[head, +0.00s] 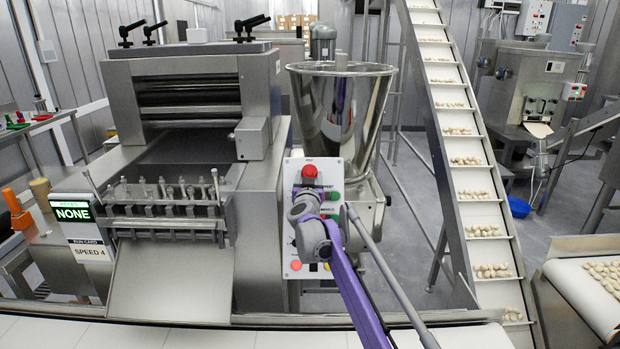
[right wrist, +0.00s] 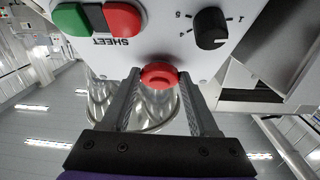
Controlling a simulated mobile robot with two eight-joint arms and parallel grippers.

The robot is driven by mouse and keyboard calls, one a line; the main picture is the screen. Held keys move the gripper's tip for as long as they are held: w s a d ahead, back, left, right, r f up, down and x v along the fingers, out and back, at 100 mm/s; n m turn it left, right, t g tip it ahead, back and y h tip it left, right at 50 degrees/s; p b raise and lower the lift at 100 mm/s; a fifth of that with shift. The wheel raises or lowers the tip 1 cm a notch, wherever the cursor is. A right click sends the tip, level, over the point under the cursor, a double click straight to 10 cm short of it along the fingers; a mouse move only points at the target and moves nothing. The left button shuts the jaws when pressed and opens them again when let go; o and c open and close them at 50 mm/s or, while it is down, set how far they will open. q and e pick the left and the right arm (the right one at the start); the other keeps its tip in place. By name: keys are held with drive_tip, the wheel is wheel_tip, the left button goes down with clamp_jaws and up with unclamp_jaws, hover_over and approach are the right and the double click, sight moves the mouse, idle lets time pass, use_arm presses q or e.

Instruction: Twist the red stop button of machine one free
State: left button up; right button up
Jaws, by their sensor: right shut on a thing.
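The red stop button (head: 310,171) sits near the top of a white control panel (head: 293,225) on the front of the large steel sheet machine (head: 190,125). In the right wrist view the round red button (right wrist: 158,75) lies between the two finger ends of my right gripper (right wrist: 158,82). The fingers are shut on its sides. In the head view my right gripper (head: 307,186) reaches up to the button from below, and my purple arm hides much of the panel. My left gripper is not in view.
By the button are a black knob (right wrist: 211,28) and a green (right wrist: 72,19) and red (right wrist: 122,17) switch pair marked SHEET. A steel hopper (head: 342,105) stands behind the panel. An inclined conveyor (head: 460,145) carries pasta pieces at right. A white belt runs along the front.

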drive_tip(key=m+h+p, duration=0.2)
drive_tip(key=m, duration=0.1)
drive_tip(key=m+h, duration=0.1)
drive_tip(key=m, duration=0.1)
drive_tip(key=shift+a+r+g+p, duration=0.3)
drive_tip(key=shift+r+p, duration=0.05)
drive_tip(key=shift+p, duration=0.05)
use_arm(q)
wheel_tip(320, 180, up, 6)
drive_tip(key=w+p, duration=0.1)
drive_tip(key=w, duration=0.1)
use_arm(e)
drive_tip(key=shift+w+a+f+m+g+h, duration=0.1)
drive_tip(key=shift+m+g+h, duration=0.2)
drive_tip(key=shift+m, duration=0.45)
drive_tip(key=shift+f+m+g+h, duration=0.1)
drive_tip(key=shift+m+g+h, duration=0.1)
drive_tip(key=shift+m+h, duration=0.4)
drive_tip(key=shift+m, duration=0.25)
drive_tip(key=o, duration=1.4)
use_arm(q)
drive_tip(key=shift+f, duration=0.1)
